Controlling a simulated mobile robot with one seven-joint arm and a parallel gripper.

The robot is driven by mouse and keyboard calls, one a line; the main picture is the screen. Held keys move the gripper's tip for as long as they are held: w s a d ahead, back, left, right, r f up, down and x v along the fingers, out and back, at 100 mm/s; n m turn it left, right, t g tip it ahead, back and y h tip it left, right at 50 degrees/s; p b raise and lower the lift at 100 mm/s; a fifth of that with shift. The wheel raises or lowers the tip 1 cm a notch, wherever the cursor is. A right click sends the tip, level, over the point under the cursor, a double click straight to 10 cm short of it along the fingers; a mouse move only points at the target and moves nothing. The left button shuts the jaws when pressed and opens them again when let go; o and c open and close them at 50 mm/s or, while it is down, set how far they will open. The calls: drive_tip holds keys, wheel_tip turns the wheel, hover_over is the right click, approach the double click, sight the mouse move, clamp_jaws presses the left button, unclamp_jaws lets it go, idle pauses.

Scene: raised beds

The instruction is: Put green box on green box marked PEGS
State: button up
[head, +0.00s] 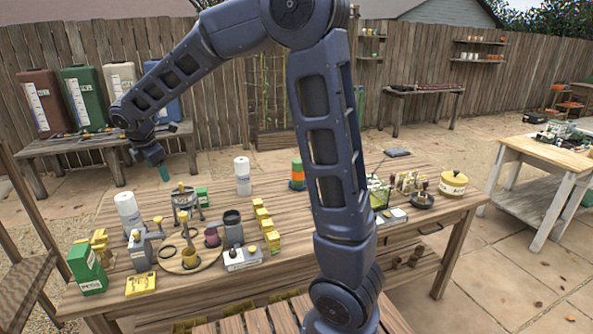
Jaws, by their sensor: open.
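A green box with a white label that seems to read PEGS (88,270) stands at the left front corner of the wooden table. A smaller green box with a pale label (202,197) stands toward the back left of the table, beside a metal stand. My gripper (164,173) is small in view, above the table's back left part, up and to the left of the smaller green box and apart from it. Its jaws are open, and I see nothing held. The fingertips look teal and are too small to show detail.
Paper rolls (129,212), a round board (187,262) with a ring and jars, and several yellow boxes (265,228) crowd the table's left half. A yellow tin (453,184) stands at the right. My arm hides part of the table's middle.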

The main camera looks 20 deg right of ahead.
drive_tip(key=s+d+r+m, duration=0.2)
drive_tip(key=s+d+m, duration=0.15)
drive_tip(key=d, duration=0.45)
drive_tip(key=s+d+r+m, duration=0.2)
drive_tip(key=d+m, duration=0.2)
drive_tip(key=d, duration=0.5)
drive_tip(key=s+d+r+m, duration=0.2)
drive_tip(key=d+m, duration=0.2)
drive_tip(key=d, duration=0.4)
drive_tip(key=s+d+f+m, duration=0.2)
drive_tip(key=s+d+m, duration=1)
drive_tip(key=s, duration=0.4)
drive_tip(key=shift+d+f+m+y, duration=0.35)
drive_tip(key=shift+d+y, duration=0.05)
drive_tip(key=shift+d, duration=0.5)
drive_tip(key=shift+s, duration=0.1)
